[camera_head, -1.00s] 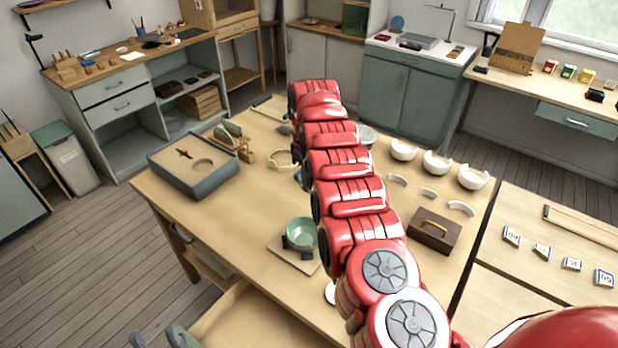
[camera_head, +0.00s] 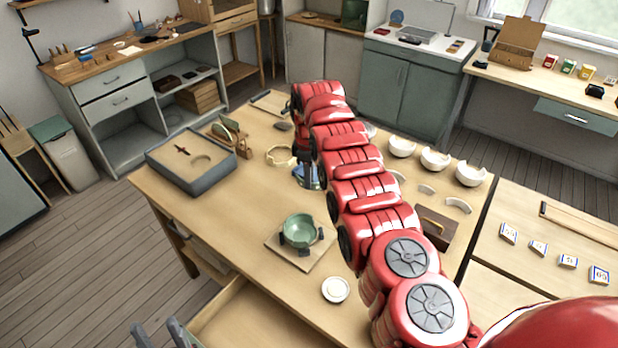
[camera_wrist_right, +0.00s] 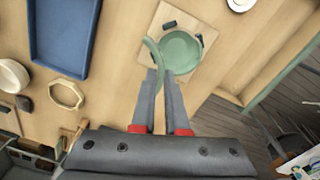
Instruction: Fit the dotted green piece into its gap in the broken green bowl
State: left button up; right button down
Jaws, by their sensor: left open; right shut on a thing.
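The broken green bowl (camera_head: 299,231) sits upright on a square wooden board (camera_head: 285,251), among small dark blocks. It also shows in the right wrist view (camera_wrist_right: 182,52). My right gripper (camera_wrist_right: 161,76) is shut on a curved green piece (camera_wrist_right: 152,50), which sticks out past the fingertips. From that camera the piece overlaps the bowl's left edge; I cannot tell whether they touch. In the head view, my right gripper is beyond the bowl, partly behind my red arm. The dots on the piece are not discernible. My left gripper (camera_head: 163,336) is open and empty at the bottom edge.
A blue-grey tray (camera_head: 208,182) stands at the table's left, with a cream ring (camera_head: 280,155) to its right. A white dish (camera_head: 335,289) lies near the front edge, by an open drawer (camera_head: 245,318). White broken bowls (camera_head: 435,160) stand at the right.

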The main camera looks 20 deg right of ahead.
jog(key=shift+s+f, duration=0.1)
jog(key=shift+s, duration=0.05)
jog(key=shift+d+f+n, duration=0.15)
jog(key=shift+n, duration=0.25)
dwell(0.5)
jog(key=shift+d+f+n+p, duration=0.25)
jog(key=shift+n+p, duration=0.1)
jog(key=shift+n, duration=0.45)
jog(key=shift+w+a+f, duration=0.2)
jog(key=shift+w, duration=0.05)
jog(key=shift+n, duration=0.3)
jog(key=shift+s+d+f, duration=0.1)
jog(key=shift+s+d, duration=0.1)
jog(key=shift+d, duration=0.15)
jog(key=shift+w+f+n, duration=0.2)
jog(key=shift+n, duration=0.3)
